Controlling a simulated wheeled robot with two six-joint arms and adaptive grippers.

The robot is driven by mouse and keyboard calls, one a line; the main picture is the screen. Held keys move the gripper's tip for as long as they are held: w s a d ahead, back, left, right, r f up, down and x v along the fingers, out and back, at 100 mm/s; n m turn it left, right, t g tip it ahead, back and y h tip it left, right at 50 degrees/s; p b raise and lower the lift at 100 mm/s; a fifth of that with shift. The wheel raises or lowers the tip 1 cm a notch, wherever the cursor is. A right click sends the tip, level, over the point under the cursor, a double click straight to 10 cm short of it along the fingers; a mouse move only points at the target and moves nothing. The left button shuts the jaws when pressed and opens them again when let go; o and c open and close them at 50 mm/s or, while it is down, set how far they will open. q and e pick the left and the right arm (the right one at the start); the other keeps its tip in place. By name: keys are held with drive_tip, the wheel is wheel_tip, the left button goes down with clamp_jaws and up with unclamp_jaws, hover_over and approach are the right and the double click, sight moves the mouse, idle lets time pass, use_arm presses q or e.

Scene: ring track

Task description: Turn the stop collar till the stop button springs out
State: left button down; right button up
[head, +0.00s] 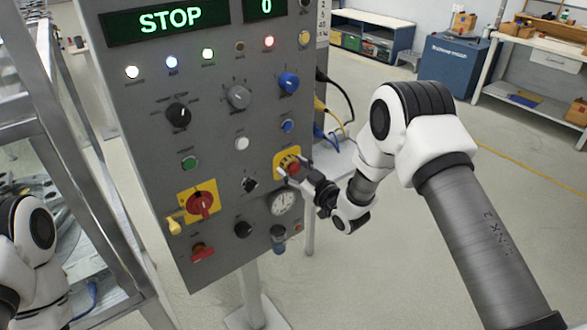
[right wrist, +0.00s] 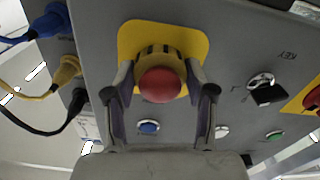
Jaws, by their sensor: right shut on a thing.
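The grey control panel (head: 225,130) stands tilted in the middle of the head view. Its red stop button (head: 291,168) sits on a yellow plate (head: 281,153) at the panel's right side. In the right wrist view, the button's round red head (right wrist: 160,85) stands in front of the dark-yellow ribbed stop collar (right wrist: 160,55). My right gripper (head: 294,176) is at the button, with one finger on each side of the collar, shut on it. The fingers also show in the right wrist view (right wrist: 160,95). The display (head: 170,20) reads STOP in green. My left gripper is not in view.
A red rotary switch (head: 201,205) on a yellow plate, a gauge (head: 283,203) and several knobs are on the panel. Cables (head: 335,105) hang at its right edge. A metal frame (head: 85,150) stands close on the left. The floor at right is open.

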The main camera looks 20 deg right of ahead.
drive_tip(key=shift+m, duration=0.4)
drive_tip(key=m+b, duration=0.2)
drive_tip(key=m, duration=0.1)
drive_tip(key=shift+m, duration=0.3)
drive_tip(key=shift+r+m+b, duration=0.1)
drive_tip(key=shift+m+b, duration=0.45)
drive_tip(key=shift+m, duration=1.75)
drive_tip(key=o, duration=1.2)
drive_tip(key=shift+c, duration=0.2)
drive_tip(key=shift+d, duration=0.1)
drive_tip(key=shift+s, duration=0.1)
